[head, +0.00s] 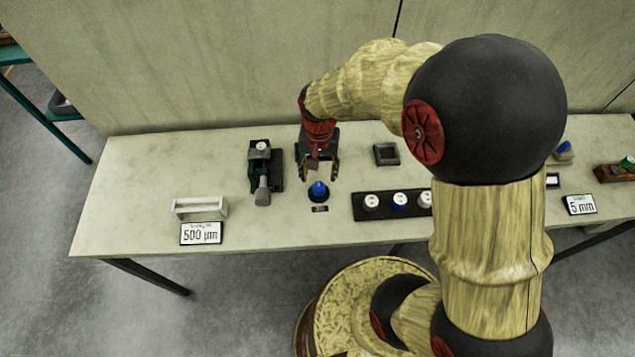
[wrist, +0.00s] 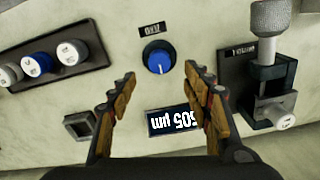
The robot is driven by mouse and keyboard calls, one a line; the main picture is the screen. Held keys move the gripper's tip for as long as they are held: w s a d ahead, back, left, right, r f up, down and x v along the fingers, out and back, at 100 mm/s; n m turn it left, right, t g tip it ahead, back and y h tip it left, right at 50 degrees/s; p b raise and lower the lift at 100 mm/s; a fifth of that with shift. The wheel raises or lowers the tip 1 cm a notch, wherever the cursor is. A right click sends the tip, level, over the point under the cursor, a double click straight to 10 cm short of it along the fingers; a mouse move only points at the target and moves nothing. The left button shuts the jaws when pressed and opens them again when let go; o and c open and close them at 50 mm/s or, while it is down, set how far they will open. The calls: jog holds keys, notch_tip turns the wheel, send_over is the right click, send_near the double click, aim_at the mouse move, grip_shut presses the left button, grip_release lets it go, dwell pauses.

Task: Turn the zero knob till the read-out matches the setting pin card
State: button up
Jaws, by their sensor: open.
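The blue zero knob (head: 318,189) has a white mark on top and stands on the bench, with a small dark label in front of it. In the wrist view the knob (wrist: 158,57) sits just beyond and between my fingertips. My gripper (head: 319,173) is open, its fingers apart and not visibly touching the knob. The read-out (wrist: 172,121) appears upside down in the wrist view and seems to read 505 µm; a finger borders its first digit. My gripper hides it in the head view. A card (head: 201,233) at the left reads 500 µm; its small heading is unreadable.
A dark clamp-like device (head: 261,172) stands left of the knob. A black strip (head: 379,216) with white and blue round pieces lies to the right. A small square tray (head: 386,154) is behind it. A white rack (head: 200,207) stands behind the 500 card; another card (head: 580,204) reads 5 mm.

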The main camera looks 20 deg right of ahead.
aim_at(319, 186)
notch_tip(319, 186, down, 6)
jog(key=shift+f+b, duration=0.2)
jog(key=shift+b, duration=0.55)
jog(key=shift+c, duration=1)
jog(key=c, duration=0.9)
jog(key=shift+s+r+n+p, duration=0.1)
jog(key=shift+r+n+p, duration=0.05)
jog(key=shift+n+p, duration=0.95)
jog(key=shift+c, duration=0.2)
jog(key=shift+n+p, duration=0.35)
jog(key=shift+n, duration=1.05)
jog(key=o, duration=1.1)
